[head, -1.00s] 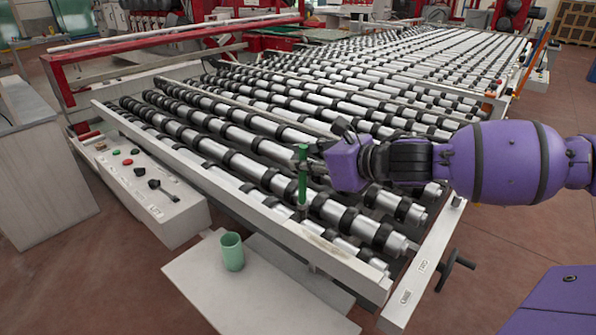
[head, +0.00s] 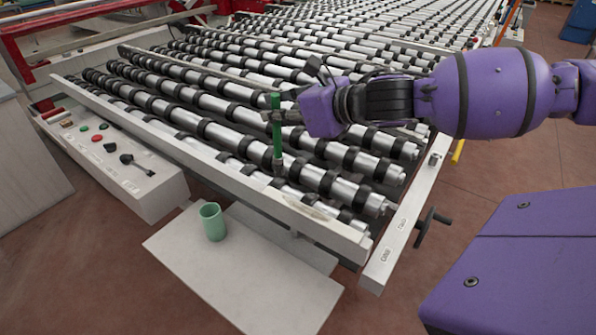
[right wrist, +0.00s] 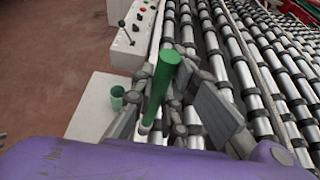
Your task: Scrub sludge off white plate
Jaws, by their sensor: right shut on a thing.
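My right gripper (head: 277,117) is shut on the green handle of a brush-like tool (head: 277,135), held upright with its grey lower end down. The tool stands over the rollers just behind the long white front rail (head: 215,162); whether its tip touches anything I cannot tell. A dull brownish smear (head: 312,208) lies on the rail, to the right of and nearer than the tool. In the right wrist view the green tool (right wrist: 160,88) stands between the fingers. A flat white plate (head: 240,275) lies below the rail. My left gripper is out of view.
A green cup (head: 212,222) stands on the flat plate; the rest of its top is clear. A control box (head: 120,160) with buttons and levers is at left. Rows of rollers (head: 230,105) fill the middle. A dark crank handle (head: 430,226) sticks out at right.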

